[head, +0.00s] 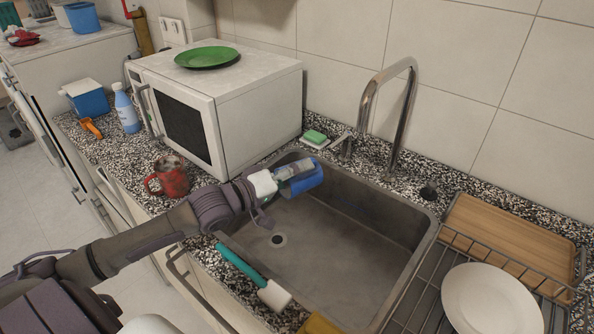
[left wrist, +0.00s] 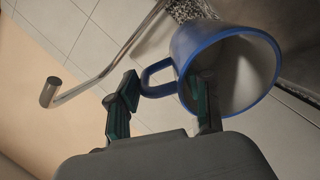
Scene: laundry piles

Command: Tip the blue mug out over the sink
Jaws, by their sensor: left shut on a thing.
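The blue mug (head: 306,184) is in my left gripper (head: 288,172), above the back left part of the steel sink (head: 345,262). In the left wrist view the mug (left wrist: 183,45) lies tilted, its round mouth facing the camera, and its pale inside looks empty. The left gripper (left wrist: 165,105) has one dark green finger beside the handle and the other at the mug's mouth, overlapping the rim. The exact contact with the wall or handle is partly hidden. My right gripper is not in view.
A red mug (head: 171,178) with dark contents stands left of the sink, near the microwave (head: 225,105). A faucet (head: 395,120) rises behind the sink. A dish rack (head: 430,285) with a white plate (head: 490,302) is at right.

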